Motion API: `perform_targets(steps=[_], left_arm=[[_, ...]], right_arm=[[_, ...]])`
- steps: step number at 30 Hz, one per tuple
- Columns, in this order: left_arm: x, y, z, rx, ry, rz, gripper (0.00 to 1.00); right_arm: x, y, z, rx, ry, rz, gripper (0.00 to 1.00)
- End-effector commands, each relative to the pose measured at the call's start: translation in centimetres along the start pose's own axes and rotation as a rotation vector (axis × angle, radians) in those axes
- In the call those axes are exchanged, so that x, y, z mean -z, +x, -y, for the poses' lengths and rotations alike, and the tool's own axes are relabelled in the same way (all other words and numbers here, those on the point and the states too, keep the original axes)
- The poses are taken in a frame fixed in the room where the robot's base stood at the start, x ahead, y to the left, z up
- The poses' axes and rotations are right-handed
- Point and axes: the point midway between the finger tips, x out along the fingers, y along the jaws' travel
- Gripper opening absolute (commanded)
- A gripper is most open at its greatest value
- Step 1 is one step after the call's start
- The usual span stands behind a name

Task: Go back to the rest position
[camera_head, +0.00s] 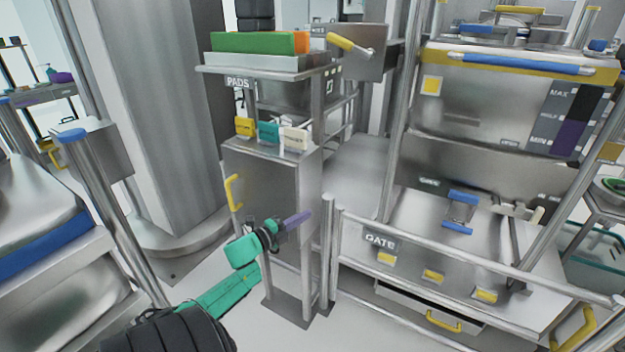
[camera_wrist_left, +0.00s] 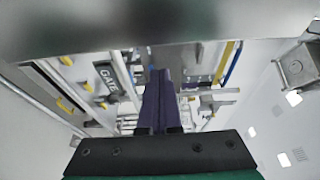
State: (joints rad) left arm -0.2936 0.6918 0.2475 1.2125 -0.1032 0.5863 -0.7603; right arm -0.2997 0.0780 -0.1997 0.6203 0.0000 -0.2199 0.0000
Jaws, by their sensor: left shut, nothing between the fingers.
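My left gripper (camera_head: 297,219) shows in the head view, low in the middle, its green arm coming in from the bottom left. Its purple fingers are together and hold nothing. They are in front of the steel cabinet (camera_head: 262,190) marked PADS; whether they touch it I cannot tell. In the left wrist view the purple fingers (camera_wrist_left: 158,100) also lie together, with a blurred grey metal surface close across the top. My right gripper is not in view.
A green and orange stack (camera_head: 262,42) lies on the cabinet's top tray. A wide metal column (camera_head: 150,110) stands at left. Some floor is bare at the bottom.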

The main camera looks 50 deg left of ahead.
Motion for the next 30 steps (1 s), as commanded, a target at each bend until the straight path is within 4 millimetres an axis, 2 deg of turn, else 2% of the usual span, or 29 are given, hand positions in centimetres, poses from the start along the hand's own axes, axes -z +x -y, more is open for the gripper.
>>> perform_targets(steps=[1, 6, 12, 16, 25, 26, 28, 29, 30], left_arm=[[0.1, -0.4, -0.1, -0.002, -0.002, 0.000, 0.00], [0.1, -5.1, -0.2, -0.006, -0.003, 0.000, 0.00], [0.1, -9.1, -0.2, -0.004, -0.002, -0.001, 0.00], [0.2, -9.9, -0.1, -0.001, -0.001, -0.002, 0.00], [0.2, -9.9, -0.2, -0.003, -0.004, -0.001, 0.00], [0.1, -10.0, -0.5, -0.008, -0.012, 0.005, 0.00], [-0.1, -10.4, -2.4, -0.045, -0.063, 0.039, 0.00], [-0.3, -10.7, -3.8, -0.071, -0.103, 0.064, 0.00], [-0.3, -11.2, -6.3, -0.118, -0.170, 0.107, 0.00]], right_arm=[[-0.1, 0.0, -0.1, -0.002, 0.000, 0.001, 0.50], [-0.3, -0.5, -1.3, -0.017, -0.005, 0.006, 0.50], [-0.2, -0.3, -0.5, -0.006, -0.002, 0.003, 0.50], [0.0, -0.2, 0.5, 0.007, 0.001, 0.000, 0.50], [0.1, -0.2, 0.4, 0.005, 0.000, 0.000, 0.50], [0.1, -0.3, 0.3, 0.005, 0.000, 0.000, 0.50], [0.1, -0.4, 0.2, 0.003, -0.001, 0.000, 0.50], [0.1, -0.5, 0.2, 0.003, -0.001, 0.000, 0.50], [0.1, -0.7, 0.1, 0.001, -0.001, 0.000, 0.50]])
